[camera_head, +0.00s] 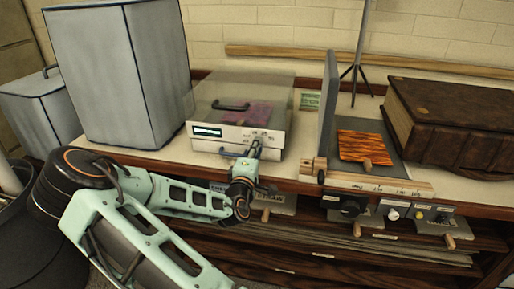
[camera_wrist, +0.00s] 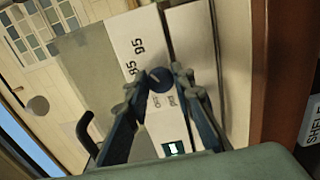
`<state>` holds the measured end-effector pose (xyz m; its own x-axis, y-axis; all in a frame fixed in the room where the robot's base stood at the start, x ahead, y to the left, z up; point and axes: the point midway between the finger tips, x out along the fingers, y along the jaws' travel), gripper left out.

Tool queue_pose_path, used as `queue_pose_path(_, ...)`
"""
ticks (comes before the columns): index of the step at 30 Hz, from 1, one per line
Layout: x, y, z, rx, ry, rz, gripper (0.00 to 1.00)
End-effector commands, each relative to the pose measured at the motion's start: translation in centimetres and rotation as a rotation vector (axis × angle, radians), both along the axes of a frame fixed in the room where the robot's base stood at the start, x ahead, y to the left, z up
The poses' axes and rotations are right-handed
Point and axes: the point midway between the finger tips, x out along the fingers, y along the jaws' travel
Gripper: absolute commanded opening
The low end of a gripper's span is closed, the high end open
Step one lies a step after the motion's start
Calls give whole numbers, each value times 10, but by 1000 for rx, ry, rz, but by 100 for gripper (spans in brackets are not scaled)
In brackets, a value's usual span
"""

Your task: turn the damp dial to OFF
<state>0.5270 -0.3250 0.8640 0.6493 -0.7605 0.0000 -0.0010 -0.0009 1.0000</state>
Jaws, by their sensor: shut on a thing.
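The damp dial (camera_wrist: 160,79) is a round dark blue knob on the pale front panel of a box (camera_head: 210,145) with a clear lid. In the wrist view it sits between the fingertips of my gripper (camera_wrist: 157,84), which is shut on it. A pale pointer line shows on the knob, slanting toward the upper left. The marks 85 and 95 are beside it, with smaller lettering below that is hard to read. In the head view my gripper (camera_head: 254,150) is at the panel's right side and hides the dial.
The panel has a lit display (camera_head: 207,132), and the lid has a dark handle (camera_head: 232,106). An upright grey board (camera_head: 328,105), an orange patterned sheet (camera_head: 365,147) and a thick brown book (camera_head: 455,120) are right. Knobs (camera_head: 393,214) line the bench front.

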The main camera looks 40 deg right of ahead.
Motion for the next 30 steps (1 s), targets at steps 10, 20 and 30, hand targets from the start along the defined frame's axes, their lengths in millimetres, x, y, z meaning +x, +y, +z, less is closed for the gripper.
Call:
queue_pose_path(10,-1,0,0,-12,15,-1,0)
queue_pose_path(20,-1,0,0,-11,14,-1,40)
queue_pose_path(30,-3,4,0,-10,14,0,40)
